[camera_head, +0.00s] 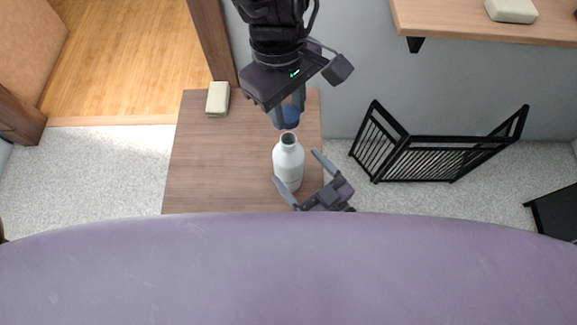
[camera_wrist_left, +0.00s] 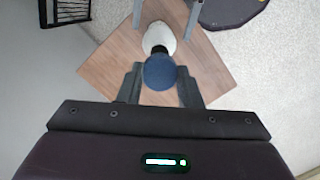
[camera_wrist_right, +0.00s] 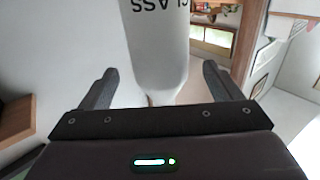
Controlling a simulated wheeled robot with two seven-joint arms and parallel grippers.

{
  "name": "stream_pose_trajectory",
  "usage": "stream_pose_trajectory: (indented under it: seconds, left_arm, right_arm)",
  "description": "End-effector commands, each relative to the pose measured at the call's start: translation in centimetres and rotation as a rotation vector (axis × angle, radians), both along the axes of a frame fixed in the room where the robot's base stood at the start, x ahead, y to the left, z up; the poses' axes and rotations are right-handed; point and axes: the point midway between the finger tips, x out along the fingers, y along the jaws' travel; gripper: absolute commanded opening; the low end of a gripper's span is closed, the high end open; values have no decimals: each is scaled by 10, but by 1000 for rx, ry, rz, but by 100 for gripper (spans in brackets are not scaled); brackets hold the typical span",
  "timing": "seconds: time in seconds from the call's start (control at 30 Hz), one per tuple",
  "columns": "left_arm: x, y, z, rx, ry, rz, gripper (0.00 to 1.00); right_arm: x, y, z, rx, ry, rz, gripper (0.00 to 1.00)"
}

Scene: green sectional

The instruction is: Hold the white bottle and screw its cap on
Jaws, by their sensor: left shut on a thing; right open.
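The white bottle (camera_head: 288,165) stands upright on the wooden table, its dark open mouth facing up. It also shows in the left wrist view (camera_wrist_left: 158,36) and, with dark lettering, in the right wrist view (camera_wrist_right: 157,50). My left gripper (camera_head: 289,112) is shut on the blue cap (camera_head: 291,117), just above and behind the bottle's mouth, apart from it. The cap also shows between the fingers in the left wrist view (camera_wrist_left: 160,72). My right gripper (camera_head: 299,178) is open, with its fingers on either side of the bottle's lower body; contact cannot be told.
The wooden table (camera_head: 200,165) has free room left of the bottle. A pale block (camera_head: 218,99) lies at its back left. A black folding rack (camera_head: 435,150) stands on the floor to the right. A wall shelf (camera_head: 470,22) is at the upper right.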

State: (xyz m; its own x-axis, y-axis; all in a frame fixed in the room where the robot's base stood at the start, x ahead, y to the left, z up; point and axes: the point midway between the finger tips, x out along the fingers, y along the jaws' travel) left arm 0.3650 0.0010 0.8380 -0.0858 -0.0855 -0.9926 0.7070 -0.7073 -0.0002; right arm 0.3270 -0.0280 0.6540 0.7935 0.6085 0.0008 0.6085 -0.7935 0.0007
Motion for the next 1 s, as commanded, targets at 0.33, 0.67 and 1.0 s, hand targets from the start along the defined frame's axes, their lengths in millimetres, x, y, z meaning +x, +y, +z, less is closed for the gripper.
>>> stream_pose_trajectory:
  seconds: [0.33, 0.67, 1.0]
  left_arm:
    - [0, 0, 0, 0, 0, 0, 11]
    - [0, 0, 0, 0, 0, 0, 11]
    - [0, 0, 0, 0, 0, 0, 11]
  right_arm:
    - [37, 29, 0, -1, -1, 0, 85]
    - [41, 32, 0, -2, 1, 1, 85]
    - [41, 32, 0, -1, 2, 0, 50]
